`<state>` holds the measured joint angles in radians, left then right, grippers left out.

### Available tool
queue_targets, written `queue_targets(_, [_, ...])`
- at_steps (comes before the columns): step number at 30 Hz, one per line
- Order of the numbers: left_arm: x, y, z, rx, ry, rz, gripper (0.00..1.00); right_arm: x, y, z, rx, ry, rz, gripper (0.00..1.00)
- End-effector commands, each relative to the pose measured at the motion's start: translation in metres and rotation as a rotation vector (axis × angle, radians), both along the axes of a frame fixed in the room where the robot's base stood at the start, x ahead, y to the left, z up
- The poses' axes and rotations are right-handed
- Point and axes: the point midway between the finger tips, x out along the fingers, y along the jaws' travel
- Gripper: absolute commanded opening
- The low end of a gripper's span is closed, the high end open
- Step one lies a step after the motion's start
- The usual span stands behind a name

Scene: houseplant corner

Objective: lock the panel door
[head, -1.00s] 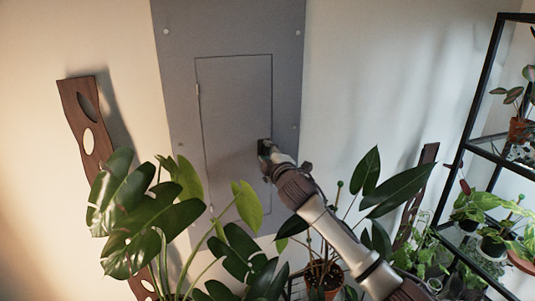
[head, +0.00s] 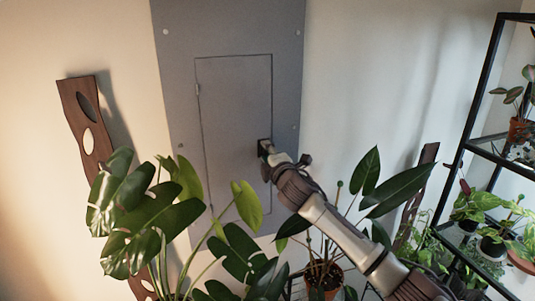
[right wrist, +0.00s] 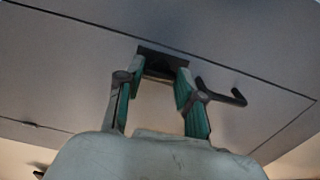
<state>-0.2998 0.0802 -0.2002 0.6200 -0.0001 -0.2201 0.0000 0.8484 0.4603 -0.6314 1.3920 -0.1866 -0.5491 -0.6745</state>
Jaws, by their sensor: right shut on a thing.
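The grey panel door (head: 235,115) sits flush and shut in its grey wall panel (head: 180,55); it also shows in the right wrist view (right wrist: 60,75). A small dark latch (head: 264,146) is at the door's right edge, and it shows in the right wrist view (right wrist: 160,64). My right gripper (head: 268,153) is at this latch. In the right wrist view its two fingers (right wrist: 160,80) are shut on the dark latch from both sides. A dark hooked handle (right wrist: 232,97) is beside the right finger. Whether the latch is turned cannot be told. My left gripper is not in view.
A large-leaved plant (head: 150,215) stands in front of the panel's lower left. A potted plant (head: 325,277) is below my right arm. A black shelf (head: 478,95) with plants stands at the right. A wooden board (head: 82,120) is at the left wall.

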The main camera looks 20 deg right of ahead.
Motion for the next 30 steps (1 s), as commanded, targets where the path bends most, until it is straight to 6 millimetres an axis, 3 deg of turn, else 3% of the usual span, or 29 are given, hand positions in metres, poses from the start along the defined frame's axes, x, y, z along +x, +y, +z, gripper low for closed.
queue_targets(3, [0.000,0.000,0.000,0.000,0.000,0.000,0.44,0.000,0.000,-0.002,-0.003,0.002,0.000,0.02])
queue_targets(4, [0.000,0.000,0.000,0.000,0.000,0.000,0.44,0.000,0.000,-0.002,-0.003,0.002,0.000,0.40])
queue_targets(8, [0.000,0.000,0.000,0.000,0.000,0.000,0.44,0.000,0.000,-0.001,-0.002,0.002,0.000,0.62])
queue_targets(20, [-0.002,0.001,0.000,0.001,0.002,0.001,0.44,-0.004,0.000,-0.001,0.000,0.000,0.001,0.62])
queue_targets(26, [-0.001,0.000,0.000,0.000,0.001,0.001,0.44,-0.030,-0.001,-0.002,-0.002,0.001,0.001,0.62])
queue_targets(30, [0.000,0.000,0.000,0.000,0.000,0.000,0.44,-0.058,-0.002,-0.002,-0.001,0.001,0.001,0.62])
